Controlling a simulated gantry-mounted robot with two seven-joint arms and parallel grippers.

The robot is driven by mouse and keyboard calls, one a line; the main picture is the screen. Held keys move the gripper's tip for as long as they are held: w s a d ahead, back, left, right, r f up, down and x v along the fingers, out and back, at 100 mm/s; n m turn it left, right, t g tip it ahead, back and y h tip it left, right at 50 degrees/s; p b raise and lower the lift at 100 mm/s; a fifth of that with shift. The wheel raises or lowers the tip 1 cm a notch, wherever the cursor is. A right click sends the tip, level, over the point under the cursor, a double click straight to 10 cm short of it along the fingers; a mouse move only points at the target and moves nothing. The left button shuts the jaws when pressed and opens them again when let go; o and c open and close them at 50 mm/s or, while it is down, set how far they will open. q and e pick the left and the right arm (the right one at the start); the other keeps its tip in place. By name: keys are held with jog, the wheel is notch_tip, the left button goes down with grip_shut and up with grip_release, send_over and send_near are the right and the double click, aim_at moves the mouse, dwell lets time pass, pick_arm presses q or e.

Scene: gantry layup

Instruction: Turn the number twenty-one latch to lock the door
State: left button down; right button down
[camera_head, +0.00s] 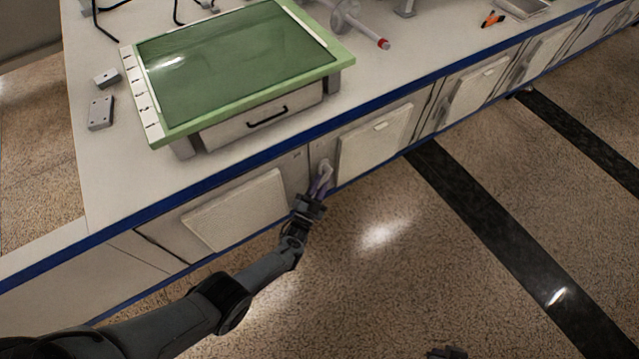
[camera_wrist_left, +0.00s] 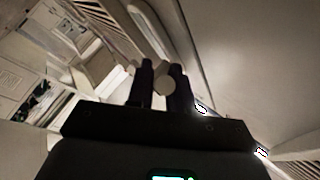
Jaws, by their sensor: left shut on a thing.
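A light grey latch handle (camera_head: 325,169) sits on the cabinet front, between two door panels under the bench top. My left gripper (camera_head: 319,187) reaches it from below and is shut on it. In the left wrist view the latch (camera_wrist_left: 166,82) shows as a pale rounded piece between the two dark fingers of my left gripper (camera_wrist_left: 162,88). The fingers hide part of the latch. I cannot read a number on it. A cabinet door (camera_head: 375,143) lies right of the latch, and another door (camera_head: 235,210) lies left. My right gripper (camera_head: 447,353) shows only as a dark tip at the bottom edge.
A green-framed glass box (camera_head: 235,70) with a drawer stands on the bench above. Two small grey blocks (camera_head: 101,113) lie at its left. The blue bench edge (camera_head: 250,163) overhangs the cabinet fronts. The speckled floor (camera_head: 400,280) in front is clear.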

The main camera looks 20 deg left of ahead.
pick_arm(q)
jog(key=shift+f, duration=0.15)
jog(key=c, duration=1.4)
grip_release()
jog(key=shift+a, duration=0.1)
jog(key=shift+s, duration=0.1)
jog(key=shift+s+p, duration=0.3)
jog(key=shift+s, duration=0.25)
jog(key=p+v, duration=0.2)
jog(key=v, duration=0.7)
jog(key=shift+s+f, duration=0.2)
jog(key=shift+s, duration=0.1)
